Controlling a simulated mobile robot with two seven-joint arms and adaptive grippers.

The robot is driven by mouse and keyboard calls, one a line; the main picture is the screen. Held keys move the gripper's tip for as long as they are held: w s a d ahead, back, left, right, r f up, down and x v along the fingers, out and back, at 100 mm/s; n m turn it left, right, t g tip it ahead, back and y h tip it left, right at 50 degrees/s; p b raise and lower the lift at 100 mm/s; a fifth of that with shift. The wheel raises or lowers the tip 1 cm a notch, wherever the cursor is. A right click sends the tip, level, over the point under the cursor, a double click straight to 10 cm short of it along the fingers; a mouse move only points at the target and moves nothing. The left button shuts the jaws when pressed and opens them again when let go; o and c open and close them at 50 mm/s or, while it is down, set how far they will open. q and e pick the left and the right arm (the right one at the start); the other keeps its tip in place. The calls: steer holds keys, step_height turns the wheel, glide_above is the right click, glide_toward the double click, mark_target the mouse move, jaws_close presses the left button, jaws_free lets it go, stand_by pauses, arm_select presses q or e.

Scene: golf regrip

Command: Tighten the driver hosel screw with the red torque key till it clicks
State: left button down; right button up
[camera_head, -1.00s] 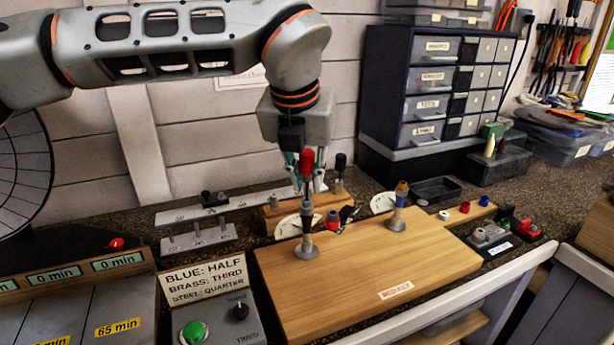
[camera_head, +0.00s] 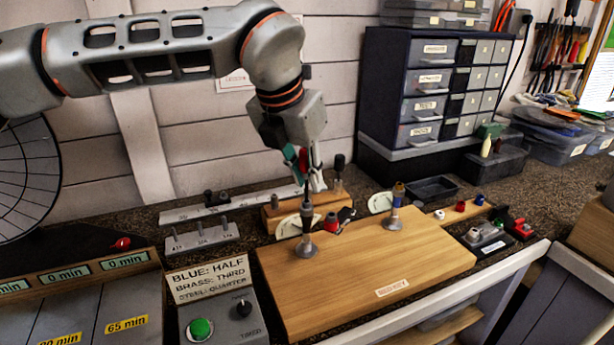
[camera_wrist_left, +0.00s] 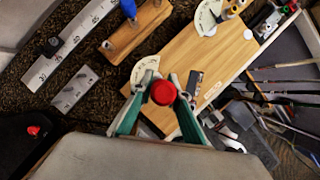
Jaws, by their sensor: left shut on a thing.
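My left gripper (camera_head: 305,165) is shut on the red torque key, just above the wooden board. The red handle (camera_wrist_left: 163,92) sits between the green finger pads in the left wrist view. The key's dark shaft (camera_head: 308,190) points down at the top of the left post (camera_head: 306,240), which stands on a grey cone foot. I cannot tell whether its tip is seated in a screw; the screw itself is too small to see. A white dial (camera_head: 288,227) is beside this post. My right gripper is not in view.
A second post (camera_head: 394,215) with a blue and brass top stands to the right on the wooden board (camera_head: 370,275). A wooden key rack (camera_head: 285,212) is behind. A control box with a green button (camera_head: 200,329) is front left.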

arm_select(q)
steer(key=shift+r+p, duration=0.55)
steer(key=shift+r, duration=0.45)
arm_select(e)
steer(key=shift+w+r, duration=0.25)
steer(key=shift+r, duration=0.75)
